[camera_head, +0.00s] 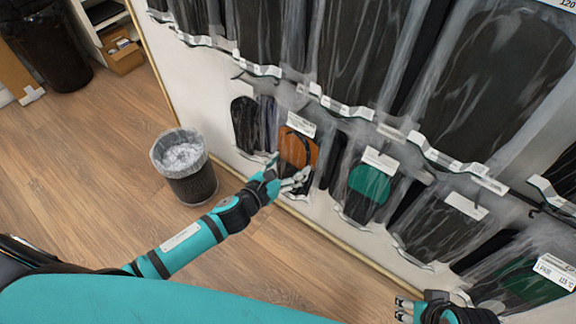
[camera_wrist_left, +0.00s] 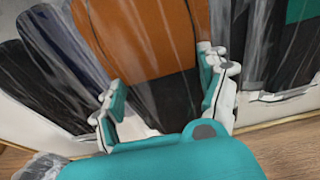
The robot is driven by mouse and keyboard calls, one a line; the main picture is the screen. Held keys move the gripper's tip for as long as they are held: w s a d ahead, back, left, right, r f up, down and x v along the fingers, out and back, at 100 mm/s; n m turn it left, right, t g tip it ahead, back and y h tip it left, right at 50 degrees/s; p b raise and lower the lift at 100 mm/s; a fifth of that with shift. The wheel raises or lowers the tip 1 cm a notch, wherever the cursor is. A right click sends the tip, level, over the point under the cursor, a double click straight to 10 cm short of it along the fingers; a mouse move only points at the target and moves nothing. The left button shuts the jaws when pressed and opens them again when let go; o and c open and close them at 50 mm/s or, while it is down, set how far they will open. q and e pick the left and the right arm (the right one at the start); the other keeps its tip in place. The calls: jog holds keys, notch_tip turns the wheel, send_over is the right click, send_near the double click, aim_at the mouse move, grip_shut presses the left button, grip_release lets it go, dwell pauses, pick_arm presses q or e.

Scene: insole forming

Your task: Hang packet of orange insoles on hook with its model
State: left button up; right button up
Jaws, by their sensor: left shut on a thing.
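The packet of orange insoles (camera_head: 298,147) is clear plastic, with orange upper and black lower insoles and a white label at its top. It is upright against the lower row of hanging packets in the head view. My left gripper (camera_head: 289,170) is shut on its lower part. In the left wrist view the fingers (camera_wrist_left: 163,88) lie on either side of the packet (camera_wrist_left: 135,30). The hook at its top is too small to make out, so I cannot tell whether the packet hangs on it. My right gripper (camera_head: 407,308) is at the bottom edge, partly cut off.
Packets of black insoles (camera_head: 245,120) hang on its left, and a packet with green insoles (camera_head: 369,185) on its right. Large dark packets (camera_head: 350,50) hang above. A mesh waste bin (camera_head: 193,185) stands on the wooden floor, left of the wall.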

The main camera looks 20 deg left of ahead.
dwell(0.5)
pick_arm(q)
jog(key=o, duration=1.2)
jog(key=shift+s+f, duration=0.1)
jog(key=shift+s+a, duration=0.15)
jog(key=shift+s, duration=0.15)
jog(key=v, duration=1.1)
jog(key=shift+s, duration=0.1)
